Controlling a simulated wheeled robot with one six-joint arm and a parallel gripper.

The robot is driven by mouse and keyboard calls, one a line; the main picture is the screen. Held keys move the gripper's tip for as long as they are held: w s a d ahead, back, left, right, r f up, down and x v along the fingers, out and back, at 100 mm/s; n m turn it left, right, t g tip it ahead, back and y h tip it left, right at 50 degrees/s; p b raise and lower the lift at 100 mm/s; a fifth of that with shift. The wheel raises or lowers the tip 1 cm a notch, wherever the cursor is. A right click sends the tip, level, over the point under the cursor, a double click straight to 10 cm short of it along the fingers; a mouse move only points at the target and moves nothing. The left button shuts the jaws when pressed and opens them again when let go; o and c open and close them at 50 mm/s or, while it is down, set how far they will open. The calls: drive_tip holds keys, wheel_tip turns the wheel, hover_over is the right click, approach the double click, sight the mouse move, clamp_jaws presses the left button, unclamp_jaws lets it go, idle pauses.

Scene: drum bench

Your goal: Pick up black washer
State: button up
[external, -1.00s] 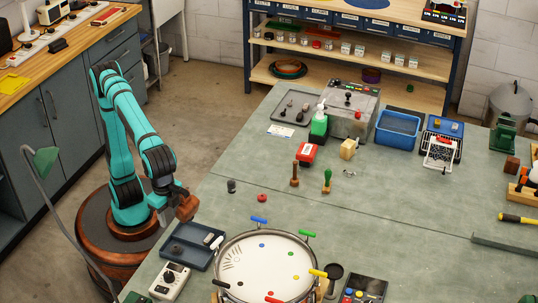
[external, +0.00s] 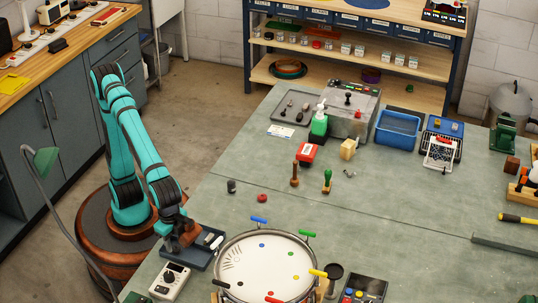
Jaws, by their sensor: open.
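My gripper (external: 189,238) is at the end of the teal arm, low over the left part of a dark blue-grey tray (external: 198,260) at the table's near left. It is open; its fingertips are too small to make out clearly. The tray holds a few small pale and dark pieces (external: 214,242); the gripper hides part of the tray. I cannot make out a black washer for certain; one may be among the small dark pieces or hidden behind the gripper.
A drum (external: 266,266) with coloured handles stands right of the tray. A white control box (external: 170,281) stands in front of it. A dark knob (external: 231,187) and a red piece (external: 262,198) lie behind.

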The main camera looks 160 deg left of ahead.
sight(176, 249)
wheel_tip(176, 249, down, 2)
drive_tip(key=shift+f, duration=0.15)
drive_tip(key=shift+c, duration=0.2)
drive_tip(key=c, duration=0.7)
